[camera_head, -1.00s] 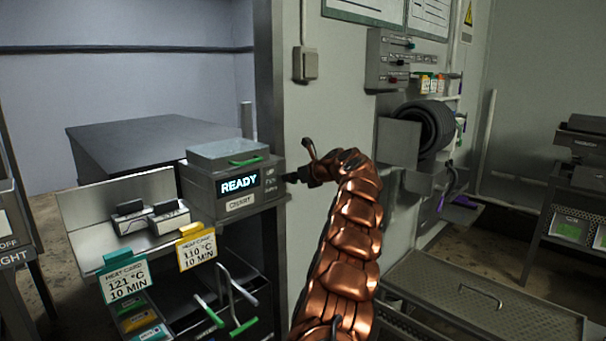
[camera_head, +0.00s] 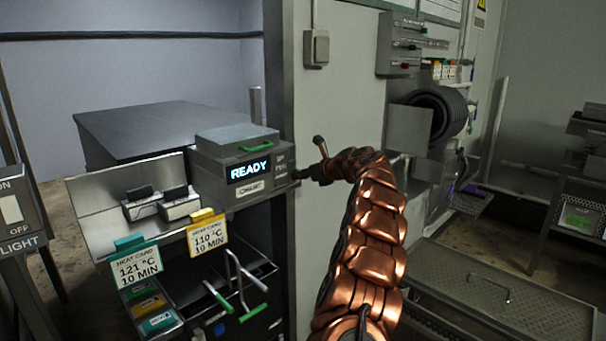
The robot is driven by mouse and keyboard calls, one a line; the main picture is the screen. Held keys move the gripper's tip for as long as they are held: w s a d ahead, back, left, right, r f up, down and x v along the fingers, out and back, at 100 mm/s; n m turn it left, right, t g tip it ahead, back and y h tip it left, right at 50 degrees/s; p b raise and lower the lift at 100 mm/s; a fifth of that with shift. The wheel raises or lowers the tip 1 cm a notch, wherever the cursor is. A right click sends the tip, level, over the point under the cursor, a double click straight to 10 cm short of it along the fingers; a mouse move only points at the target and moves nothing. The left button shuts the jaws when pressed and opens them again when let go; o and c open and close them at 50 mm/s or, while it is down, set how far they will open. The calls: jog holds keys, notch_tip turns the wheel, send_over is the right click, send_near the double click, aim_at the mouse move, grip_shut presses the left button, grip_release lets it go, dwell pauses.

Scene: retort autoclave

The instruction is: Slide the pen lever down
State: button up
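The chart recorder (camera_head: 215,172) is a grey box with a lit READY display and a green-handled lid, and its front carries small UP and PEN lettering at the right. A small dark piece (camera_head: 298,174) sits at the recorder's right edge; it may be the pen lever or a fingertip of mine. My gripper (camera_head: 312,162) is just right of this edge, at the end of my copper-coloured arm. One dark part points up and another points left towards the recorder. They are too small to tell open from shut, or whether they touch the lever.
A yellow heat card (camera_head: 208,237) and a teal heat card (camera_head: 137,268) hang below the recorder. Green-handled levers (camera_head: 252,312) stick out lower down. A grey wall with a switch box (camera_head: 316,48) rises behind my gripper. A perforated platform (camera_head: 500,290) lies at right.

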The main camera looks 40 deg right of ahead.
jog(key=shift+o, duration=0.6)
jog(key=shift+r, duration=0.1)
jog(key=shift+s+d+r, duration=0.1)
jog(key=shift+s+r, duration=0.3)
jog(key=shift+s, duration=0.15)
jog(key=v, duration=1)
jog(key=shift+s, duration=0.4)
jog(key=shift+f, duration=0.1)
